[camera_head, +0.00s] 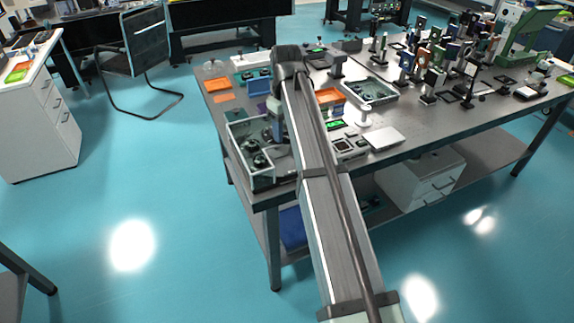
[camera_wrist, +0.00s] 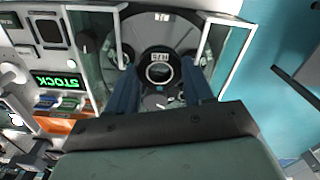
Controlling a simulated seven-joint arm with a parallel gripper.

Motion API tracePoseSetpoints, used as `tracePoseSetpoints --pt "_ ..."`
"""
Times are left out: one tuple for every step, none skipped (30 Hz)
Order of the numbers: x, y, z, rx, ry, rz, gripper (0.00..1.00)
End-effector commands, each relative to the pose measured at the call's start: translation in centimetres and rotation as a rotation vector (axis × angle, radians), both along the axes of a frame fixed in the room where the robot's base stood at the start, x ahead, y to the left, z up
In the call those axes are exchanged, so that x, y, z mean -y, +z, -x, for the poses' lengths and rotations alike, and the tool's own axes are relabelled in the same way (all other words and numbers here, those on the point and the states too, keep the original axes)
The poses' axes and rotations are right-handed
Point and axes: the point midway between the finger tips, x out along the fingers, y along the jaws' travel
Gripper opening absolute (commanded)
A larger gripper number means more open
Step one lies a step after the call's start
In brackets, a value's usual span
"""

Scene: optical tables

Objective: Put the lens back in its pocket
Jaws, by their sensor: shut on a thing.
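My gripper (camera_wrist: 159,82) has its two blue fingers on either side of a round black-rimmed lens (camera_wrist: 158,72) with a small white label, and is shut on it. In the wrist view the lens is over the inside of a grey, light-rimmed tray (camera_wrist: 226,52). I cannot tell whether the lens touches the tray floor. In the head view my gripper (camera_head: 276,130) points down at the right part of the tray (camera_head: 240,163) on the table's near left corner. Dark round parts (camera_head: 258,160) sit in the tray. The pocket cannot be made out clearly, and the arm hides the tray's right side.
A green-lit STOCK display (camera_wrist: 57,82) is beside the tray, with an orange bin (camera_wrist: 58,125). A second tray (camera_head: 372,92) and many optic mounts (camera_head: 408,65) stand farther right on the table (camera_head: 440,118). Open floor (camera_head: 150,215) lies left of the table.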

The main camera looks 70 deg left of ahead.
Motion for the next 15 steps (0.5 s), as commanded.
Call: tracePoseSetpoints --pt "0.0 0.0 0.0 -0.001 -0.022 0.001 0.16" --pt "0.0 0.0 0.0 -0.001 -0.035 0.001 0.16" --pt "-0.1 0.0 0.0 -0.001 -0.051 0.002 0.16" --pt "-0.1 0.0 0.0 -0.001 -0.060 0.002 0.16" --pt "0.0 -0.1 0.0 -0.001 -0.067 0.002 0.16" --pt "0.0 -0.2 0.0 -0.001 -0.076 0.002 0.16" --pt "0.0 -0.4 0.0 -0.001 -0.080 0.002 0.16" --pt "0.0 -0.6 0.0 -0.001 -0.083 0.003 0.16" --pt "0.0 -1.0 0.0 -0.001 -0.084 0.003 0.16" --pt "0.0 -1.4 0.0 -0.001 -0.085 0.003 0.16" --pt "0.0 -1.8 0.0 -0.001 -0.085 0.004 0.16" --pt "0.0 -2.4 0.0 -0.001 -0.085 0.004 0.16" --pt "0.1 -2.9 0.0 -0.001 -0.084 0.004 0.16" --pt "0.1 -3.3 0.0 -0.001 -0.084 0.004 0.16" --pt "0.0 -4.1 0.0 -0.001 -0.084 0.003 0.16"
